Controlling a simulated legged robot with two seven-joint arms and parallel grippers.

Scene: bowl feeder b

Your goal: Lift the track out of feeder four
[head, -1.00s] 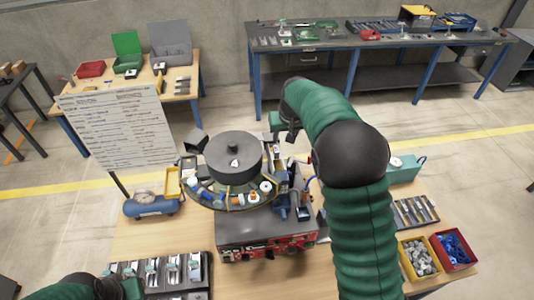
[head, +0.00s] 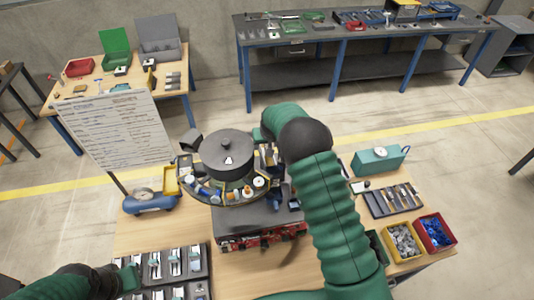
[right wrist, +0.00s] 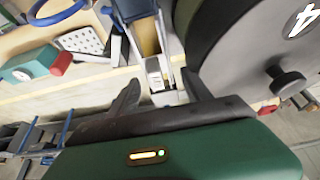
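Feeder four is a dark round bowl (head: 228,158) marked 4, on a grey base with a red front.
A dark tray of metal parts (head: 208,262) lies at the front left. A written board (head: 115,130) stands left of the feeder. A yellow bin (head: 388,246), a red bin (head: 452,238), a tool tray (head: 368,207) and a green box (head: 378,162) stand on the right.

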